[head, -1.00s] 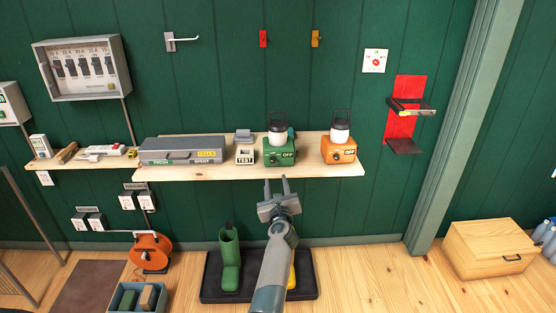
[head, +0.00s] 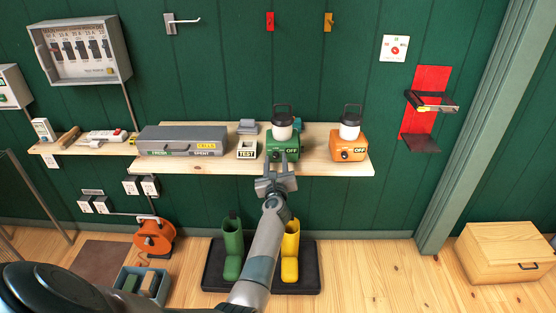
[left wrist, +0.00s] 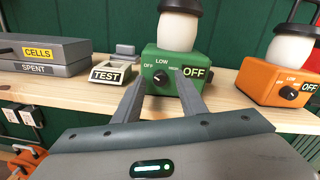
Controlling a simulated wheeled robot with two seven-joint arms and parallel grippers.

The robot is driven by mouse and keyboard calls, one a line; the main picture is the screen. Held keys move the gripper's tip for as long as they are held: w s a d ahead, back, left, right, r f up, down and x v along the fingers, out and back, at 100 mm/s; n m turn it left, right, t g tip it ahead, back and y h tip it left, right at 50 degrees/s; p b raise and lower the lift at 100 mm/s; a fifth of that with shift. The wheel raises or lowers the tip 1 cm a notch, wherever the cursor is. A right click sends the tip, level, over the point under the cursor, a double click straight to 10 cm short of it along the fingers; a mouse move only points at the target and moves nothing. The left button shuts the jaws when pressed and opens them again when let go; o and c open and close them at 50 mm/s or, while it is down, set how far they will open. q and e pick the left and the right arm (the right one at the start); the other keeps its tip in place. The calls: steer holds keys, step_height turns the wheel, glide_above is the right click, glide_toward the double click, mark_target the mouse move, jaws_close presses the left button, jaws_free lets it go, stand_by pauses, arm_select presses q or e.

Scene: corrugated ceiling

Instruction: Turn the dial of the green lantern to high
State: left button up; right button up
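The green lantern (head: 283,143) stands upright on the wooden shelf (head: 330,166); it also shows in the left wrist view (left wrist: 172,64). Its small black dial (left wrist: 160,78) is on the front face, below the printed OFF, LOW and HIGH marks. The dial's pointer seems to point toward OFF, and the plate beside it reads OFF. My left gripper (head: 278,160) is in front of the lantern; in the left wrist view its two fingers (left wrist: 160,82) are spread to either side of the dial, with a clear gap between. Contact cannot be told. My right gripper is not in view.
An orange lantern (head: 349,147), also reading OFF, stands to the right. A TEST box (head: 246,150) and a grey cells case (head: 182,141) stand to the left. Boots on a black tray (head: 213,275) are below the shelf.

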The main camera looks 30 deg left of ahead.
arm_select(q)
steer(key=shift+c, duration=0.7)
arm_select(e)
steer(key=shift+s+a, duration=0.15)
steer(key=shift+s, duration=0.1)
arm_select(q)
jaws_close()
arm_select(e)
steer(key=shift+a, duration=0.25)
